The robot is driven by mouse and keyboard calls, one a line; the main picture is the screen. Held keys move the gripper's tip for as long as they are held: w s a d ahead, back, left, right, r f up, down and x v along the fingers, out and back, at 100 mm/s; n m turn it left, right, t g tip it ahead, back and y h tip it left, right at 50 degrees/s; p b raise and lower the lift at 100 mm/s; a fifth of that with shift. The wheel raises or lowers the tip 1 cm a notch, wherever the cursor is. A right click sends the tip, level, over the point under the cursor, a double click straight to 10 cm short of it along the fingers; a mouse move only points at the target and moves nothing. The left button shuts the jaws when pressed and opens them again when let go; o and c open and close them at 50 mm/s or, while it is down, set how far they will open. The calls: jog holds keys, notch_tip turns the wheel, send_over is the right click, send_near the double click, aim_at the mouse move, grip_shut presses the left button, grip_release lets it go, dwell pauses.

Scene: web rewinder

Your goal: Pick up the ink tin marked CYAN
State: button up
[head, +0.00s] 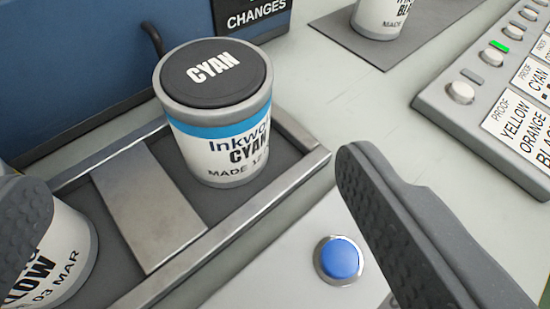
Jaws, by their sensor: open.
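The ink tin marked CYAN (222,145) stands upright in a metal-edged tray (262,208), at the tray's right end. It has a dark lid lettered CYAN, a white label and a blue band. My gripper (195,195) is open, with one dark padded finger at the lower left edge and the other at right of centre. The tin shows between the fingers but further off, and neither finger appears to touch it. The left finger covers part of another tin (65,255), whose label ends in "LOW".
A blue button (341,259) sits on a pale panel in front of the tray. A button panel (490,120) is at right. A dark blue cabinet (75,60) rises behind the tray.

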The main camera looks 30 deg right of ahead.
aim_at(215, 70)
jog(key=x, duration=0.2)
jog(key=b+x, duration=0.1)
jog(key=x, duration=0.4)
jog(key=shift+s+d+f, duration=0.1)
jog(key=shift+d+f, duration=0.2)
jog(key=shift+f, duration=0.1)
jog(key=shift+w+r+b+x, duration=0.2)
jog(key=shift+b+x, duration=0.45)
jog(key=shift+x, duration=1)
jog(key=shift+r+b+x, duration=0.3)
jog(key=shift+b+x, duration=0.35)
jog(key=shift+x, duration=1)
jog(key=c, duration=1.5)
